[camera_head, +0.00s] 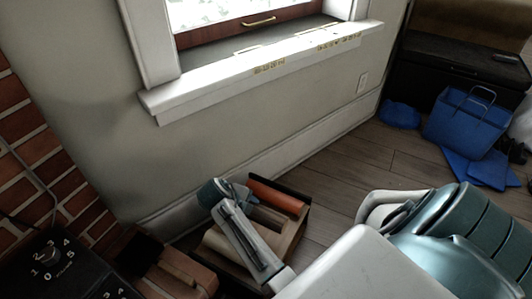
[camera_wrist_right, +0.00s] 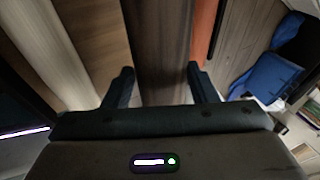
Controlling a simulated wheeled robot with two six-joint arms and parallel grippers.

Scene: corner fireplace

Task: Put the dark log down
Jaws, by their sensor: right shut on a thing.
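The dark log (camera_wrist_right: 162,40) runs away from my right gripper (camera_wrist_right: 161,86) in the right wrist view, with one finger on each side of it. The gripper is shut on the log. In the head view my right gripper (camera_head: 232,205) is over the log box (camera_head: 300,228), and the dark log cannot be clearly made out there. An orange-red log (camera_head: 275,195) lies at the box's far side. It also shows right of the dark log in the wrist view (camera_wrist_right: 205,28). A pale log (camera_head: 226,244) lies at the near left. My left gripper is not in view.
The box stands by the wall (camera_head: 130,150) below a window sill (camera_head: 260,75). A black stove with dials (camera_head: 48,265) and brick (camera_head: 35,150) are at the left. Blue bags (camera_head: 466,122) and a dark chest (camera_head: 450,65) stand at the right. Wood floor (camera_head: 370,160) between is clear.

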